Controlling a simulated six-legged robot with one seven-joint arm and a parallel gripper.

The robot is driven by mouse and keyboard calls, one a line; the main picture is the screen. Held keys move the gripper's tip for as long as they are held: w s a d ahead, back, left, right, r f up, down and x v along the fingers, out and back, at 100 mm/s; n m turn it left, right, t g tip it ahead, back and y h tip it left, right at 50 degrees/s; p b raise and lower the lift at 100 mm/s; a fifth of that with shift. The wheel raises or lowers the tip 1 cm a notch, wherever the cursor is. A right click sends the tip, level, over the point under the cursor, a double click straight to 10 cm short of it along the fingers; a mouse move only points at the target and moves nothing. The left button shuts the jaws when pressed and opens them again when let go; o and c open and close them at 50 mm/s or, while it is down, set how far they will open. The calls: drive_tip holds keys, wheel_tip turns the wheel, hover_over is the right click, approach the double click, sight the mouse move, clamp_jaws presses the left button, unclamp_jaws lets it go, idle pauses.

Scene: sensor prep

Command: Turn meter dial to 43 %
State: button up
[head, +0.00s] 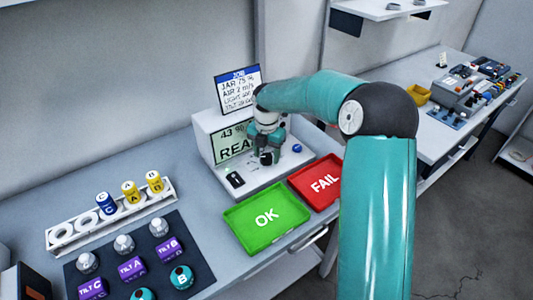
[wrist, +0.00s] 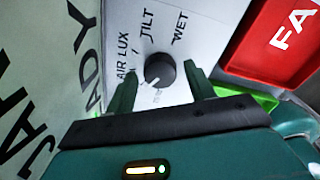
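My gripper (head: 266,157) is over the meter's panel. In the wrist view its two dark fingers (wrist: 160,80) stand open on either side of the dial, with visible gaps. In the head view the gripper mostly hides the dial.
A green OK tray (head: 240,232) and a red FAIL tray (head: 331,200) lie in front of the meter. A sign (head: 237,90) stands behind it. A blue knob (head: 297,148) and black switch (head: 235,180) are on the panel. A rack (head: 75,243) with labelled pieces is at left.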

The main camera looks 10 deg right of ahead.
sight(266, 156)
idle(0.3)
wheel_tip(266, 156, up, 14)
idle(0.4)
drive_tip(key=shift+f, duration=0.1)
